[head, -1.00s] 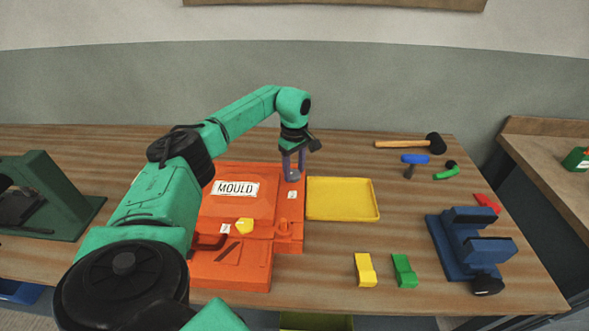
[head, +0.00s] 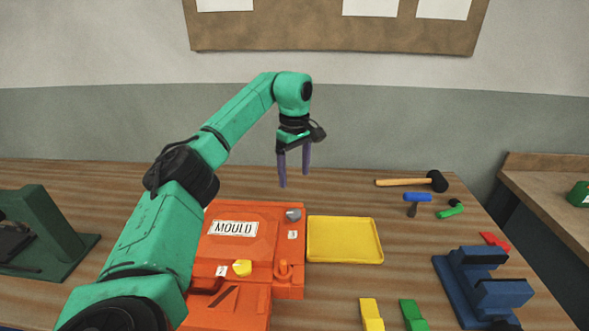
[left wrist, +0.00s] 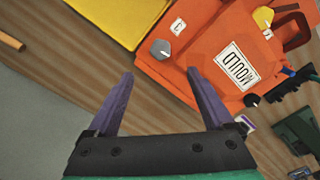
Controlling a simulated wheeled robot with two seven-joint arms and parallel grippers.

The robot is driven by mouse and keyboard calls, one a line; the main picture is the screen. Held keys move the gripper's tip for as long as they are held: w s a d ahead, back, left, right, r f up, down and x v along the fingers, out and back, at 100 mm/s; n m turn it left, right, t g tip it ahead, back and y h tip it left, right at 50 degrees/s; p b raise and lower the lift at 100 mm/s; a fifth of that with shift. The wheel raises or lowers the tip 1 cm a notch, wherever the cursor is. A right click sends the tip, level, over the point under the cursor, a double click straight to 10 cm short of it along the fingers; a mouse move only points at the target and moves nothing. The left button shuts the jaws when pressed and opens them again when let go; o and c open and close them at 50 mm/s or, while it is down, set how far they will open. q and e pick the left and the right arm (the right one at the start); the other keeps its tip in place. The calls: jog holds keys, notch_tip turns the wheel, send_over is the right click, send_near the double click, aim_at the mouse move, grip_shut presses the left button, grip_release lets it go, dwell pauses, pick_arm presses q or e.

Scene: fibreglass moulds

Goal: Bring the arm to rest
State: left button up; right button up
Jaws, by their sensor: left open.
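My left arm reaches in from the left in the head view. My left gripper (head: 295,170) is open and empty, with its two purple fingers pointing down. It hangs in the air above the back edge of the orange mould (head: 254,212), clear of it. In the left wrist view the fingers of the gripper (left wrist: 163,98) are wide apart with nothing between them. A grey knob (head: 293,215) sits on the mould's back right corner; it also shows in the left wrist view (left wrist: 161,49). My right gripper is not in view.
A yellow tray (head: 344,258) lies right of the mould. A mallet (head: 405,182), a blue-headed tool (head: 417,197) and a green item (head: 450,210) lie at the back right. A blue vise (head: 478,290) stands at the right. A dark green machine (head: 45,235) stands at the left.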

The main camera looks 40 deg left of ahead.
pick_arm(q)
notch_tip(320, 180, up, 2)
dwell(0.5)
